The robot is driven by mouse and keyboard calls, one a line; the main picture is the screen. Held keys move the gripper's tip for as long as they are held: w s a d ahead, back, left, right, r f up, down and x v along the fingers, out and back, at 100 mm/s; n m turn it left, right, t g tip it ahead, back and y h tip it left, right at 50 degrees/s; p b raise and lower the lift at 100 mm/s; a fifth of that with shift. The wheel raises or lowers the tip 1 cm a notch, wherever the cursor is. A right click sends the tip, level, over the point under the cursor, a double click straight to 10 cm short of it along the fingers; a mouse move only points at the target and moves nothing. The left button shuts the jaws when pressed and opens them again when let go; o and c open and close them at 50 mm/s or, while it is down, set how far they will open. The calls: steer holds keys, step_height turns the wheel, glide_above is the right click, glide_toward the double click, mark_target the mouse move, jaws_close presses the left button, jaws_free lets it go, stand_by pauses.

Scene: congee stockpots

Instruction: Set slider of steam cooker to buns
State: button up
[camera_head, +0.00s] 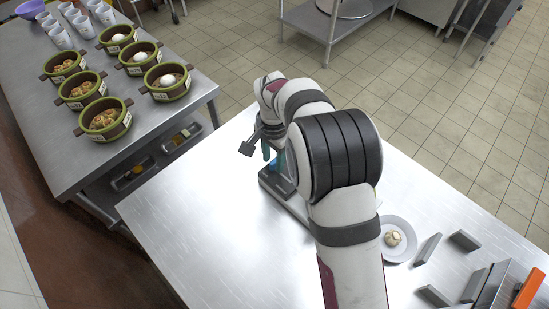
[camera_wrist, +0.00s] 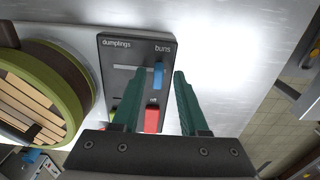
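The steam cooker's dark control panel (camera_wrist: 110,50) shows in the wrist view, with "dumplings" printed on the left and "buns" on the right. The blue slider knob (camera_wrist: 158,76) is at the right end of its slot, below "buns". A red switch (camera_wrist: 152,120) is below it. My gripper (camera_wrist: 161,76) is open, its green fingers on either side of the knob. A gap shows on the right finger's side; contact on the left is unclear. In the head view, my gripper (camera_head: 271,152) is above the cooker's dark base (camera_head: 275,188), which my arm largely hides.
A round steamer with a green rim (camera_wrist: 84,72) and wooden slats is left of the panel. A plate (camera_head: 398,252) with a bun is on the metal table (camera_head: 200,225). Several small steamers are on the left counter (camera_head: 50,150). The table's left part is clear.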

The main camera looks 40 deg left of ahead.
mark_target(274, 161)
step_height(274, 161, up, 16)
stand_by(0.5)
steer(key=shift+f, duration=0.1)
steer(key=w+d+r+m, duration=0.1)
steer(key=d+r, duration=0.1)
steer(key=d, duration=0.4)
steer(key=w+d+r, duration=0.2)
steer(key=d, duration=0.5)
steer(key=s+d+m+y, duration=0.1)
steer(key=s+d+m, duration=0.35)
steer(key=d, duration=1.15)
steer(key=s+d+f, duration=0.2)
steer(key=s+d, duration=0.2)
steer(key=s, duration=0.2)
steer(key=s+d+f, duration=0.2)
steer(key=s+d, duration=0.1)
steer(key=s, duration=0.3)
steer(key=shift+s+d+f+y, duration=0.2)
steer(key=shift+d+f+y, duration=0.1)
steer(key=shift+d+y, duration=0.1)
